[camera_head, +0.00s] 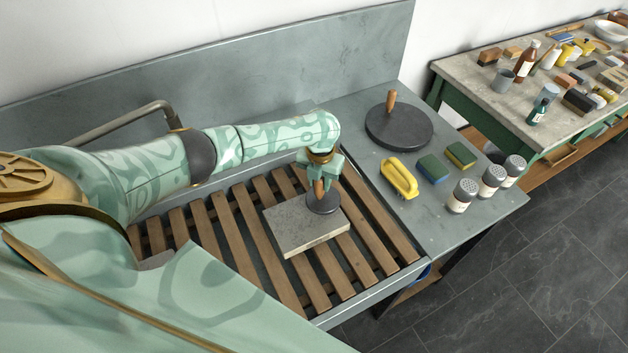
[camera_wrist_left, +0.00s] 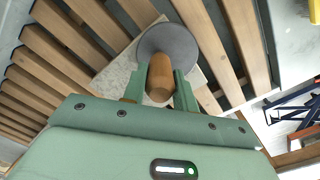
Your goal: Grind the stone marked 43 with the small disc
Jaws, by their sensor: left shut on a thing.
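The grey stone slab (camera_head: 289,230) lies on the wooden slats of the sink. No number can be read on it. A small dark disc (camera_head: 325,204) with a wooden handle is at the stone's back right part, resting on it or just over it. My left gripper (camera_head: 319,184) is shut on the disc's upright handle. In the left wrist view the handle (camera_wrist_left: 160,78) stands between the fingers, with the disc (camera_wrist_left: 168,42) beyond it and part of the stone (camera_wrist_left: 117,74) behind. A larger dark disc (camera_head: 398,131) with a wooden handle lies on the side counter. My right gripper is not seen.
The wooden slat rack (camera_head: 255,255) fills the metal sink. A crowded table (camera_head: 466,70) stands at the back right. A bent pipe (camera_head: 120,121) runs behind my arm.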

